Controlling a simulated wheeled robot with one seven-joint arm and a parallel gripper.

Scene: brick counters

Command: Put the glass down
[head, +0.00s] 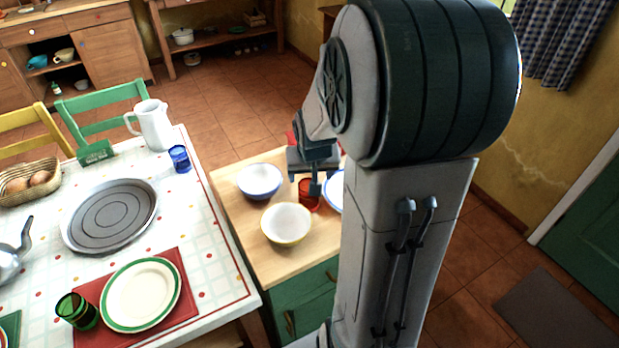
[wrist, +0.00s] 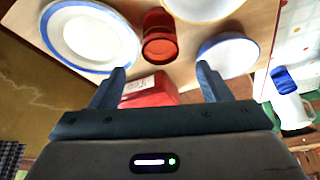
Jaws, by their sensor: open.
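A red glass (head: 308,194) stands on the small wooden counter (head: 242,207), partly hidden behind my gripper in the head view. In the wrist view the red glass (wrist: 160,40) is whole, just beyond the fingertips and roughly midway between them. My gripper (wrist: 161,72) is open, with its two fingers spread wide and nothing held between them. In the head view my gripper (head: 315,181) is low over the counter. I cannot tell its exact height or distance from the glass.
A blue-rimmed bowl (head: 260,182), a yellow-rimmed bowl (head: 287,225) and a blue-rimmed plate (wrist: 62,36) crowd the glass. A red box (wrist: 148,90) sits close to the fingers. The dining table (head: 222,272) is left, with a blue glass (head: 179,159) and green glass (head: 76,310).

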